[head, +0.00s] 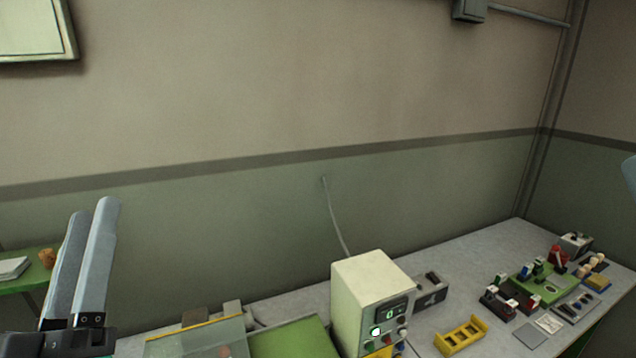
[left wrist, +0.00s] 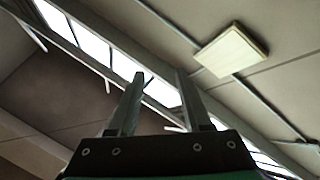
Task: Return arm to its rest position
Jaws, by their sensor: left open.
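My left gripper (head: 92,215) stands at the lower left of the head view, its two long grey fingers pointing up. In the left wrist view the fingers (left wrist: 160,80) are apart with nothing between them, so it is open and empty. That view looks up at the ceiling, with a square lamp panel (left wrist: 232,48) and a row of bright windows behind the fingers. My right gripper is not in view. A small brown piece, perhaps a cork stopper (head: 47,259), stands on the green table at the far left.
A grey workbench (head: 290,300) runs along the wall. On it are a cream control box (head: 357,295) with a display, a yellow holder (head: 460,336), a green mat (head: 290,340) and several small fixtures at the right. The air around the left gripper looks clear.

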